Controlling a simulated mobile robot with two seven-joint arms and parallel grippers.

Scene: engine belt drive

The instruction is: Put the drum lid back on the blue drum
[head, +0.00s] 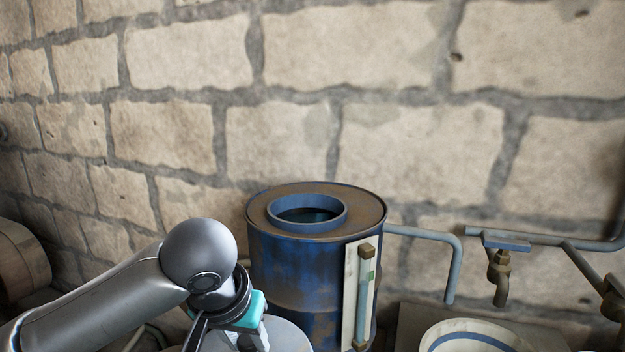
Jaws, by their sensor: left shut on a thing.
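The blue drum (285,280) stands against the stone wall, upright and rusty. A raised blue collar (335,222) on its top surrounds an open round hole, dark inside. My left gripper (258,341) is low in front of the drum, below its top and to the left. It is shut on a pale grey round piece, which looks like the drum lid (290,341). The picture's bottom edge cuts off most of the lid, and the gripper hides part of it. The lid is apart from the drum's opening. My right gripper is out of view.
A sight gauge (365,290) runs up the drum's front right. A pipe (425,233) leaves the drum's right side. A wooden barrel (22,262) is at far left. Space above the drum is clear.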

